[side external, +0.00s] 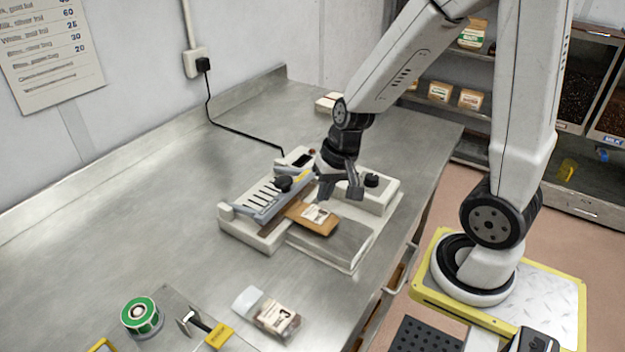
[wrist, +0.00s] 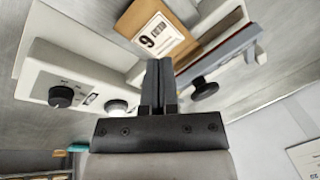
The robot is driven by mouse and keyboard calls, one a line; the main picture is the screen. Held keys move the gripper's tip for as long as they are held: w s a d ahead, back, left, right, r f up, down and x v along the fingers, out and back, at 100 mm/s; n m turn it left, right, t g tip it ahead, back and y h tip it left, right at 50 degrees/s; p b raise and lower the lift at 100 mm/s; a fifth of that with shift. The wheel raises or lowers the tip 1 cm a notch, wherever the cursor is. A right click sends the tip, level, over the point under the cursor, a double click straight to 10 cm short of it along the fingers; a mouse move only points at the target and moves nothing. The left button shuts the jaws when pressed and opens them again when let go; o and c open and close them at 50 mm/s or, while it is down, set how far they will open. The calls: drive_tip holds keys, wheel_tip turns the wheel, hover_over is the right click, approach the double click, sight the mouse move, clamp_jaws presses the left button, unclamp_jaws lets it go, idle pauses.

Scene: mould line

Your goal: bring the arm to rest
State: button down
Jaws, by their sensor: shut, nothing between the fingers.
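My gripper (side external: 340,188) hangs over the bench, just above the sealing machine (side external: 250,232), with its fingers together and empty. In the wrist view my gripper (wrist: 158,88) shows its two fingers side by side, near the machine's grey arm (wrist: 222,62). A brown bag with a white label (side external: 314,220) lies at the machine, one end against the grey arm. The bag also shows in the wrist view (wrist: 195,28), beyond the fingertips. I cannot tell whether its end is clamped.
A white box with a black knob (side external: 378,190) stands just right of my gripper. A clear-topped pouch (side external: 275,318), a green-rimmed roll (side external: 141,316) and a yellow-handled tool (side external: 217,335) lie at the front. The bench's left part (side external: 130,225) is clear. Shelves stand behind.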

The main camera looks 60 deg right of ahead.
drive_tip(key=a+n, duration=0.1)
drive_tip(key=s+a+n, duration=0.1)
drive_tip(key=n, duration=0.1)
drive_tip(key=shift+h, duration=0.4)
drive_tip(key=n, duration=0.1)
drive_tip(key=a+n, duration=0.1)
drive_tip(key=n, duration=0.2)
drive_tip(key=shift+s+a+r+h, duration=0.1)
drive_tip(key=shift+s+a+h, duration=0.15)
drive_tip(key=shift+s+h, duration=0.1)
